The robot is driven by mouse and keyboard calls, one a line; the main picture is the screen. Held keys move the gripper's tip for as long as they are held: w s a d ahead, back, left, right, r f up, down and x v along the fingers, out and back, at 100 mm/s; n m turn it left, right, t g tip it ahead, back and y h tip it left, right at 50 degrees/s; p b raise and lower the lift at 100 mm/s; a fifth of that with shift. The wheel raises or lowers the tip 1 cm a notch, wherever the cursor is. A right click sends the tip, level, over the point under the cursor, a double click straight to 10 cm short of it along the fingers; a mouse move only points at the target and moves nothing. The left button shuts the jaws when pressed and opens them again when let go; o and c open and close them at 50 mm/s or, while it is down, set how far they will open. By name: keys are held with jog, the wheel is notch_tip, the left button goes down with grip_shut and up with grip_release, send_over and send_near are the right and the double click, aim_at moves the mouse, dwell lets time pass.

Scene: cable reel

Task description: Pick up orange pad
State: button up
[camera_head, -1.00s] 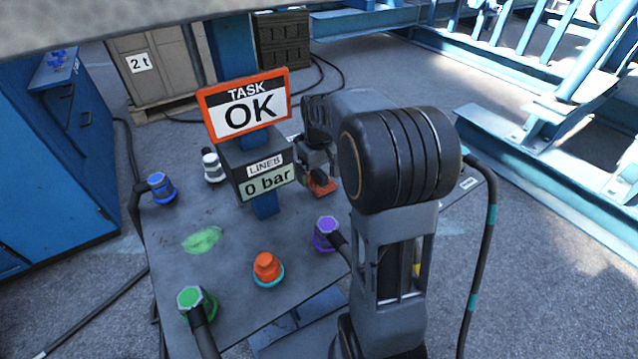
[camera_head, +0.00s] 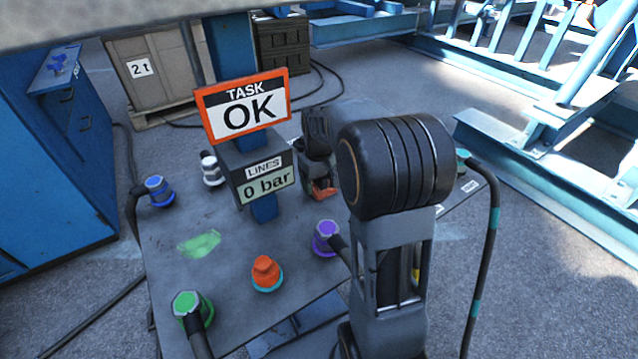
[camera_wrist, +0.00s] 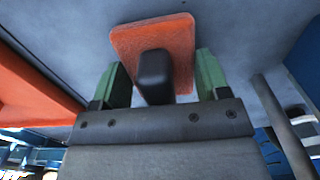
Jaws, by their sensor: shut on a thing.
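The orange pad (camera_wrist: 182,50) is a flat, rounded square with a dark block-like handle (camera_wrist: 153,75) standing out from it, seen close up in the wrist view. In the head view, the pad (camera_head: 324,193) shows only in part below my gripper (camera_head: 318,181), just right of the display post. My gripper hides much of it there, and I cannot tell whether it touches the table.
The grey table (camera_head: 225,290) carries orange (camera_head: 265,272), purple (camera_head: 326,236), green (camera_head: 190,305), blue (camera_head: 158,190) and white (camera_head: 211,168) connectors, some with hoses. A green patch (camera_head: 199,243) marks its top. The "TASK OK" sign (camera_head: 245,105) stands close to my gripper.

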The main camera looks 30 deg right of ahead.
jog(key=shift+r, duration=0.6)
notch_tip(320, 180, up, 2)
jog(key=shift+r+p, duration=0.15)
jog(key=shift+p, duration=0.65)
jog(key=s+d+r+p, duration=0.5)
jog(key=s+r, duration=0.4)
jog(key=s, duration=0.3)
jog(key=shift+s+d+r, duration=0.25)
jog(key=shift+s+d, duration=0.05)
jog(key=shift+d, duration=0.2)
